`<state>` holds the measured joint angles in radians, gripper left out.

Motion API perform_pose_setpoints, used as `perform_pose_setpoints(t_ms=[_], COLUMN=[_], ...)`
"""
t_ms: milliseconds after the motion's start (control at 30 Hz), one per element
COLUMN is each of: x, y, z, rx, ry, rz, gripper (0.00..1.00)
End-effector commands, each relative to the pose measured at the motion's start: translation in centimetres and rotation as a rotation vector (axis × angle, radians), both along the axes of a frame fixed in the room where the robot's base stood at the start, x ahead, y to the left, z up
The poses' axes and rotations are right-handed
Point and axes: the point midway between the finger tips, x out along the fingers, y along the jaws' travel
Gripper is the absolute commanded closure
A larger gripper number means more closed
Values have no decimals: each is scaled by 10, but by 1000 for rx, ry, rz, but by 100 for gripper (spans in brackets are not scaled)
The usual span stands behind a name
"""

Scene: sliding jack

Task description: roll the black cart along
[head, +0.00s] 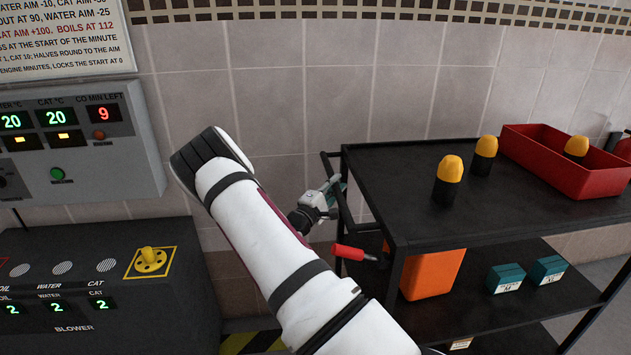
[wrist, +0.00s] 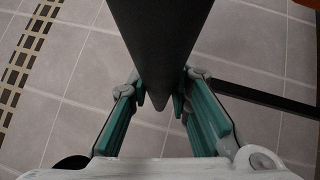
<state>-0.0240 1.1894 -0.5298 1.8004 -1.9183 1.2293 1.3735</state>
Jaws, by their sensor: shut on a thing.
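The black cart (head: 390,165) stands on the right in the head view, with a dark top shelf and a lower shelf. Its push handle (head: 343,208) is a black bar at the cart's left end. My gripper (head: 336,188) is at this handle, its teal fingers partly hidden behind my wrist. In the wrist view my gripper (wrist: 161,108) has its two teal fingers on either side of a dark bar (wrist: 158,45), the handle, and is shut on it. The fingertips' exact contact is partly hidden by the bar.
On the cart are yellow-capped black items (head: 447,182), a red tray (head: 570,165), an orange bin (head: 432,273) and teal boxes (head: 506,278). A red-handled tool (head: 350,252) hangs at its near left corner. A control console (head: 100,290) stands left, with a tiled wall behind.

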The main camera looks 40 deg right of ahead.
Motion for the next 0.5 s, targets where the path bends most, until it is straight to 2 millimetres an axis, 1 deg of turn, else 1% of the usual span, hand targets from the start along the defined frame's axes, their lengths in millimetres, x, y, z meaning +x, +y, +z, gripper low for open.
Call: perform_pose_setpoints(t_ms=[33,100,300,500], x=[-17,-28,-55,-73], y=[-15,-31,-72,-101], z=[3,3,2,1], rx=[1,0,1,1], ry=[3,4,1,1], rz=[-10,-9,-9,-8], gripper=[100,100,100,100])
